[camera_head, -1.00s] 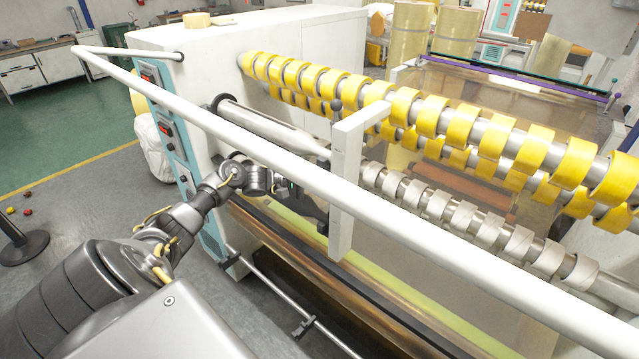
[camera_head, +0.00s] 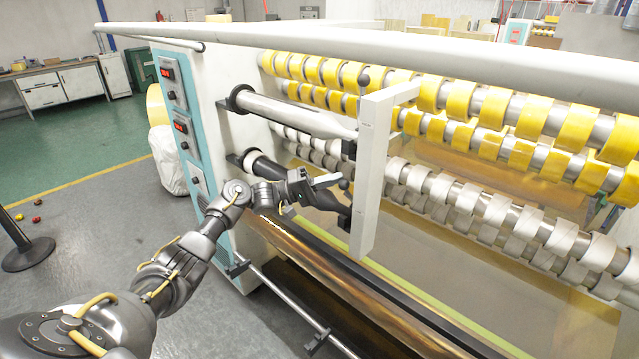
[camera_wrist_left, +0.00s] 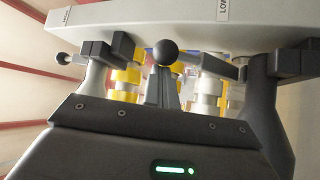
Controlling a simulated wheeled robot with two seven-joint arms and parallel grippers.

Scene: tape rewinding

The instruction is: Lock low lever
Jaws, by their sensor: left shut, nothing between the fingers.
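The white post (camera_head: 371,178) of the slitting machine stands at the middle in the head view, with a dark ball-topped lever (camera_head: 363,78) at its top and a low lever knob (camera_head: 344,185) beside its lower part. My left gripper (camera_head: 328,181) is shut and empty, just left of the post near the low lever. In the left wrist view the low lever's black ball knob (camera_wrist_left: 165,52) shows close at the tips of my shut fingers (camera_wrist_left: 161,82). I cannot tell if they touch. A label reading "LOW" (camera_wrist_left: 223,10) is on the pale post. My right gripper is not in view.
A dark lower shaft (camera_head: 275,174) and a grey upper shaft (camera_head: 290,112) run to the post. Rows of yellow rolls (camera_head: 460,100) and pale rolls (camera_head: 465,200) lie to the right. A long white rail (camera_head: 400,48) crosses above.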

